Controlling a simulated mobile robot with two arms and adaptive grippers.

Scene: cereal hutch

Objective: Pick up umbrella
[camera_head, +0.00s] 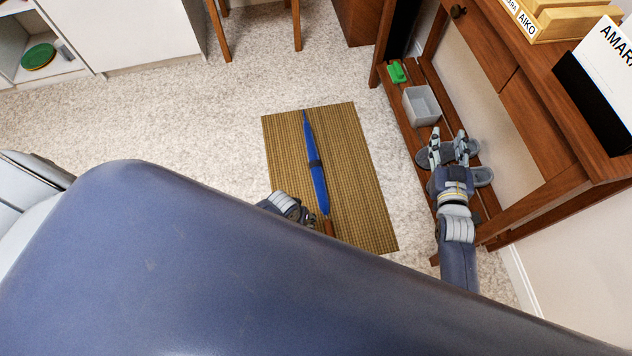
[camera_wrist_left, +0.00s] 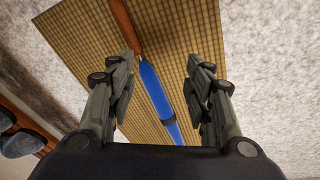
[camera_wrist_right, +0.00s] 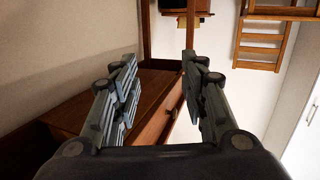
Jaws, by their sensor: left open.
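The closed blue umbrella (camera_head: 319,190) with a brown handle lies on the woven tan mat (camera_head: 355,135) on the floor. My left gripper (camera_head: 303,213) is just left of the umbrella near its handle end, partly hidden behind my large blue arm. In the left wrist view the umbrella (camera_wrist_left: 155,92) runs between the open fingers (camera_wrist_left: 161,65), its handle toward the top. It appears beyond the fingertips, and I see no contact. My right gripper (camera_head: 448,143) is open and empty by the hutch's low shelf; its spread fingers (camera_wrist_right: 160,65) also show in the right wrist view.
The wooden hutch (camera_head: 535,110) stands at the right. Its low slatted shelf (camera_head: 397,105) holds a green item (camera_head: 397,72), a grey bin (camera_head: 421,106) and grey slippers (camera_head: 483,176). A white cabinet (camera_head: 125,30) stands at the back left. The carpet left of the mat is clear.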

